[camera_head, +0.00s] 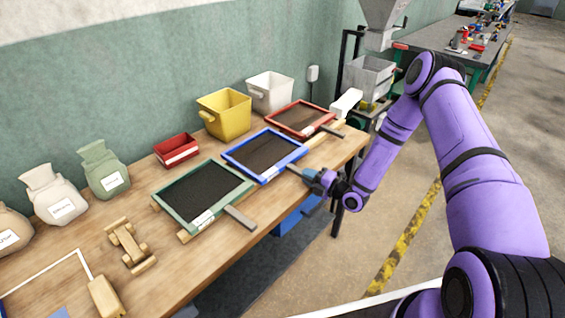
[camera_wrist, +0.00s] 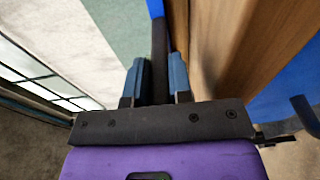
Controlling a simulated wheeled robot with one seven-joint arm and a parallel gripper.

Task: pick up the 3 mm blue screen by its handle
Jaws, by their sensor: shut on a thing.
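The blue screen (camera_head: 240,166), a blue-framed tray with dark mesh and a white label, lies among the screens on the wooden bench. Its handle points toward the bench's front edge and is mostly hidden by my gripper in the head view. My gripper (camera_head: 308,175) is at the front edge, shut on that handle. In the wrist view my gripper (camera_wrist: 158,80) has its two blue-grey fingers on either side of the dark handle (camera_wrist: 160,50). A bit of the blue frame (camera_wrist: 155,8) shows beyond. I cannot tell if the screen is lifted at all.
A green screen (camera_head: 168,208) lies to the left and a red screen (camera_head: 290,133) to the right, both close by. Yellow (camera_head: 224,115) and white (camera_head: 270,94) tubs, a red box (camera_head: 177,151) and sacks (camera_head: 104,168) stand behind. Blue containers (camera_head: 293,215) are below the bench.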

